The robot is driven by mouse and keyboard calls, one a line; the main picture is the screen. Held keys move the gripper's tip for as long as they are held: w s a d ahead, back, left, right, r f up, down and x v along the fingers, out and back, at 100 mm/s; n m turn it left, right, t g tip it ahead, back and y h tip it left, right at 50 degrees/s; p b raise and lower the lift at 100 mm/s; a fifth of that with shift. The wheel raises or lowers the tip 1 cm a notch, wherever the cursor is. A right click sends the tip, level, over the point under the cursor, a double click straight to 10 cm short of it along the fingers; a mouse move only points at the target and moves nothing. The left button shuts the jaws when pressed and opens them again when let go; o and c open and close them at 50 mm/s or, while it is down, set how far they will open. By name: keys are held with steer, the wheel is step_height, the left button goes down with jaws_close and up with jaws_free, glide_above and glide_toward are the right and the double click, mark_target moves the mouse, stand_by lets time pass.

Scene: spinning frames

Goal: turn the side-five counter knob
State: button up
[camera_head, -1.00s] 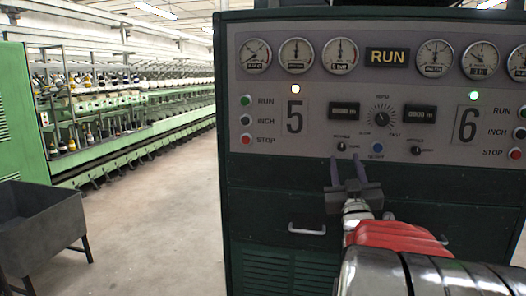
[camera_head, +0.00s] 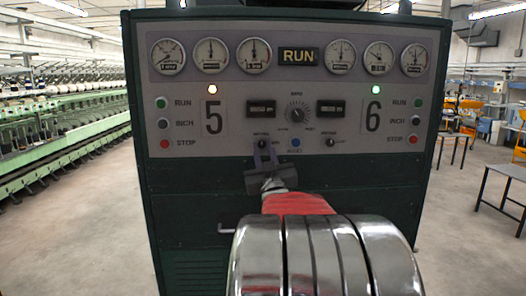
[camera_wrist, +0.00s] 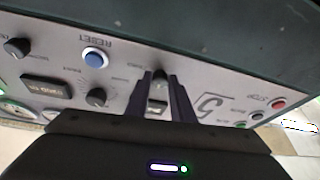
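The side-five counter knob (camera_head: 262,143) is a small dark knob under the counter display (camera_head: 261,109) beside the large "5" on the grey panel. My gripper (camera_head: 265,151) is just below and in front of it, fingers pointing at the panel. In the wrist view, which shows the panel upside down, the knob (camera_wrist: 161,77) sits between the two fingertips of my gripper (camera_wrist: 159,82). The fingers are spread apart, and I cannot tell whether either touches the knob. In the head view the fingers partly cover the area around it.
A blue reset button (camera_head: 295,143) and the side-six counter knob (camera_head: 330,142) are to the right. A larger speed dial (camera_head: 297,114) is above them. Red stop buttons (camera_head: 164,144) are at the panel sides. A cabinet handle (camera_head: 226,230) sticks out below.

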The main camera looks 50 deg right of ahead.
jaws_close()
steer(key=shift+w+a+m, duration=0.1)
steer(key=shift+m, duration=0.4)
steer(key=m+h, duration=0.1)
steer(key=m, duration=0.1)
steer(key=m+g, duration=0.1)
steer(key=shift+w+a+m+g+h, duration=0.1)
steer(key=shift+m+g+h, duration=0.2)
steer(key=shift+m+h, duration=0.1)
steer(key=m+g+h, duration=0.1)
steer(key=m, duration=0.2)
steer(key=m+g, duration=0.2)
steer(key=m, duration=0.1)
steer(key=shift+w+a+m+h, duration=0.1)
steer(key=shift+w+m+h, duration=0.05)
steer(key=shift+m+h, duration=0.2)
steer(key=m+g, duration=0.1)
steer(key=m, duration=0.2)
steer(key=m+g, duration=0.2)
steer(key=m, duration=0.2)
steer(key=shift+w+a+r+g+h, duration=0.1)
steer(key=shift+w+r+g+h, duration=0.05)
steer(key=shift+g+h, duration=0.15)
steer(key=m+g, duration=0.1)
steer(key=m, duration=0.1)
steer(key=m+g+y, duration=0.1)
steer(key=m, duration=0.2)
steer(key=shift+r+m, duration=0.1)
steer(key=shift+m, duration=0.15)
